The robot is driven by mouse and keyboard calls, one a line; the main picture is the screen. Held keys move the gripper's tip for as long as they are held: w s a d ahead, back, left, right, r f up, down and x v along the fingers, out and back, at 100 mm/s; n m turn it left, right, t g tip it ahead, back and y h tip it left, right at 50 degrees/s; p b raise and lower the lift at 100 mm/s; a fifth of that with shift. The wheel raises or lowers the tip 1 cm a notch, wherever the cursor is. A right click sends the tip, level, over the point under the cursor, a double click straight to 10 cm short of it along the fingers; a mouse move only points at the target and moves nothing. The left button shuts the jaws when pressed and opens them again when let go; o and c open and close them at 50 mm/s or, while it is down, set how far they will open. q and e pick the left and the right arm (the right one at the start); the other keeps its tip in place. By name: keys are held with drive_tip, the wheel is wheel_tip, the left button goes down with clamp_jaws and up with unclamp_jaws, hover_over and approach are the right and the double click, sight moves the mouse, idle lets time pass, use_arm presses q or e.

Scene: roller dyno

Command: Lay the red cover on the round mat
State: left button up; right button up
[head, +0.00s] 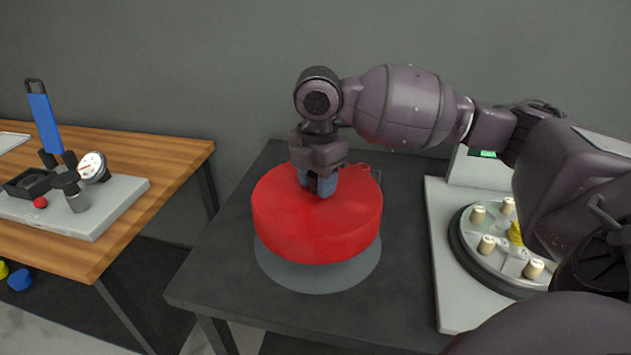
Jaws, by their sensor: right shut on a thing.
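The red cover (317,222) is a thick round disc in the middle of the head view. My right gripper (320,190) reaches down from above and is shut on the cover at its top centre. The round mat (318,278) is a grey disc on the dark table, and the cover hides most of it. The mat's front rim shows below the cover. I cannot tell whether the cover touches the mat or hangs just above it. My left gripper is not in view.
The dark table (215,275) has free room left of the mat. A roller machine (505,245) with several pale rollers stands at the right, partly behind my right arm. A wooden table (150,160) at the left holds a dial gauge stand (92,167).

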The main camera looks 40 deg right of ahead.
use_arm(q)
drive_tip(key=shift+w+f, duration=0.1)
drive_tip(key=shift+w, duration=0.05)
use_arm(e)
drive_tip(key=shift+d+n, duration=0.1)
drive_tip(key=shift+n, duration=0.2)
drive_tip(key=shift+f+b, duration=0.6)
drive_tip(key=shift+f, duration=0.05)
wheel_tip(320, 180, down, 4)
drive_tip(key=shift+w+b, duration=0.1)
drive_tip(key=shift+b, duration=1)
drive_tip(key=shift+f, duration=0.25)
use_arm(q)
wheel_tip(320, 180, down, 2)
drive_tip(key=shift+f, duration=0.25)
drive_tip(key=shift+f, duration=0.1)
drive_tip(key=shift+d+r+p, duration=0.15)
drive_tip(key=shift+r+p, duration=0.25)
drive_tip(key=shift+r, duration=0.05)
use_arm(e)
drive_tip(key=shift+f, duration=0.15)
